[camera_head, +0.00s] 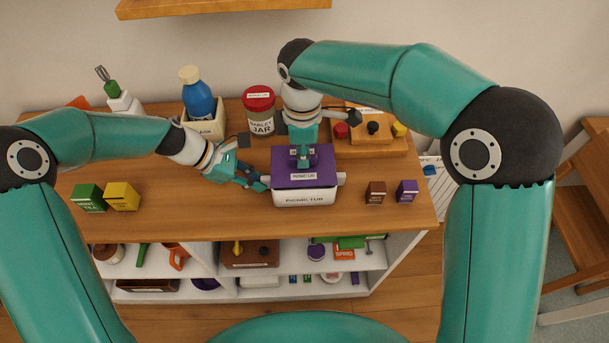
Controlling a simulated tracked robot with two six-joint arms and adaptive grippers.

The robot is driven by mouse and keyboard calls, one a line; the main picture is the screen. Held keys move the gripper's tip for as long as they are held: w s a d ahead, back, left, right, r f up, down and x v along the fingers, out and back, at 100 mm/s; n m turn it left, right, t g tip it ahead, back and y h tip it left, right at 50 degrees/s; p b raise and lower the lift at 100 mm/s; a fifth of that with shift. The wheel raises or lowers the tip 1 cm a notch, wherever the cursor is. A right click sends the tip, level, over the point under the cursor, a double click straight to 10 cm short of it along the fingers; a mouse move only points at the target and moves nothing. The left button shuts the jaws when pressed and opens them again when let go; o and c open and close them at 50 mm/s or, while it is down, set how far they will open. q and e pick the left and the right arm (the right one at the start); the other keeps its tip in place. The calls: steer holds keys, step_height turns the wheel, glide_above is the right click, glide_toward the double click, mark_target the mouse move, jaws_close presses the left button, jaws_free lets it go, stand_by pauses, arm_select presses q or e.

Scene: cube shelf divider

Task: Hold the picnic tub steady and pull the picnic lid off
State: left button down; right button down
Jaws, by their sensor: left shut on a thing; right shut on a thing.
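The picnic tub (304,199) is a white box with its name on the front, standing on the wooden shelf top. The purple picnic lid (322,172) sits on top of it, covering the opening. My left gripper (263,184) is shut on the tub's left side. My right gripper (303,158) comes down from above and is shut on the raised grip in the middle of the lid. The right gripper's fingers partly hide that grip. I cannot tell whether there is a gap between lid and tub.
The barley jar (261,121) with a red lid stands behind the tub. A blue bottle (198,101) is further left. Green (90,198) and yellow (122,196) boxes stand left; brown (375,193) and purple (407,191) boxes stand right. A wooden board (380,150) is back right.

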steer(key=shift+r, duration=0.1)
steer(key=shift+r, duration=1.45)
arm_select(q)
steer(key=c, duration=1.1)
jaws_free()
steer(key=shift+r, duration=0.1)
steer(key=v, duration=1.2)
steer(key=shift+s+a+f, duration=0.1)
steer(key=shift+f, duration=0.15)
arm_select(e)
steer(key=shift+s+f, duration=0.1)
steer(key=shift+s, duration=0.05)
